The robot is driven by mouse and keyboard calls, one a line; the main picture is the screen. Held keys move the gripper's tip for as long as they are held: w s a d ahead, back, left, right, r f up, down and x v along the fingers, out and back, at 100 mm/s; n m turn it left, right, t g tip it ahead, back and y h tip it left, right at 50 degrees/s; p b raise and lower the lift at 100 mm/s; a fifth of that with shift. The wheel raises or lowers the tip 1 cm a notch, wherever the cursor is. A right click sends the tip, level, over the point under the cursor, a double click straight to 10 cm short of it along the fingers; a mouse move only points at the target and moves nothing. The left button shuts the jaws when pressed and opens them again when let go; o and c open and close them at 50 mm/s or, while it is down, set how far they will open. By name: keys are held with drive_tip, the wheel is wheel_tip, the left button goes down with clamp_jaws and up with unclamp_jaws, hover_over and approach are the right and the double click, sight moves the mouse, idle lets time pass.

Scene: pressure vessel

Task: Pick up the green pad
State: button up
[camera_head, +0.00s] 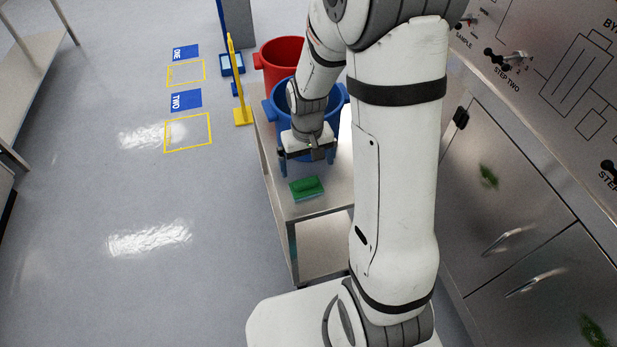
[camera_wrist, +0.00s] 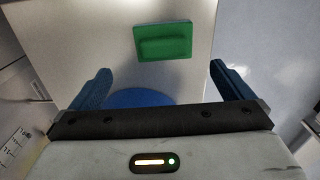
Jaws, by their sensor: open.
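The green pad (camera_head: 306,188) lies on the near end of a metal cart top (camera_head: 335,195), with a raised green block on its upper face. In the wrist view the green pad (camera_wrist: 163,41) is in the upper middle, beyond the fingertips and between their lines. My gripper (camera_head: 307,167) is open and empty, just behind the pad in the head view and apart from it. In the wrist view its two blue fingers (camera_wrist: 160,70) are spread wide. How high the fingers are above the cart is hard to tell.
A blue bucket (camera_head: 338,122) stands on the cart behind my gripper, with a red bucket (camera_head: 280,50) farther back. A yellow wet-floor-style stand (camera_head: 239,85) is left of the cart. Steel cabinets with a panel (camera_head: 500,190) line the right. The left floor is open.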

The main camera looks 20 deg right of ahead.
sight(306, 181)
drive_tip(key=f, duration=0.7)
drive_tip(key=shift+s+a+f+p, duration=0.15)
drive_tip(key=shift+s+a+p, duration=0.15)
drive_tip(key=shift+s+p, duration=0.1)
drive_tip(key=shift+c, duration=0.2)
drive_tip(key=c, duration=1)
wheel_tip(306, 181, up, 10)
drive_tip(key=shift+r, duration=0.1)
drive_tip(key=o, duration=0.4)
drive_tip(key=c, duration=0.7)
